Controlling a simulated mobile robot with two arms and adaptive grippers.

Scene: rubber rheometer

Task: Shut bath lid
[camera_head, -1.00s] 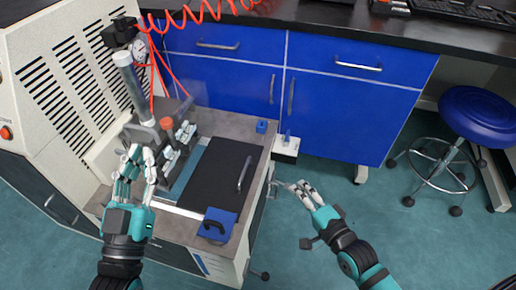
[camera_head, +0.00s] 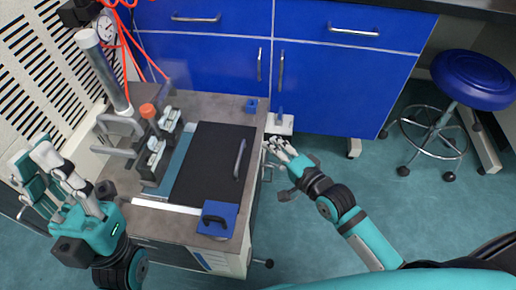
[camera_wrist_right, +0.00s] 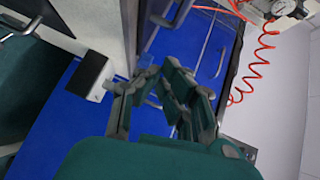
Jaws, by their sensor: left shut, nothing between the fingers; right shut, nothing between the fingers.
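The black bath lid (camera_head: 208,168) lies flat on the grey bench unit, with a silver bar handle (camera_head: 240,159) along its right side. A blue-green strip (camera_head: 172,168) shows between the lid's left edge and the clamp apparatus; I cannot tell if it is open bath. My right gripper (camera_head: 277,146) is shut and empty, to the right of the handle and just past the bench's right edge. In the right wrist view its fingers (camera_wrist_right: 165,88) hold nothing. My left gripper (camera_head: 48,172) is shut and empty, left of the bench, away from the lid.
The clamp apparatus (camera_head: 155,150) with an orange knob stands left of the lid, beside a grey cylinder (camera_head: 104,70) and red coiled hoses. A blue block with a black handle (camera_head: 215,220) is at the bench's front corner. Blue cabinets (camera_head: 340,90) stand behind; a stool (camera_head: 480,80) is right.

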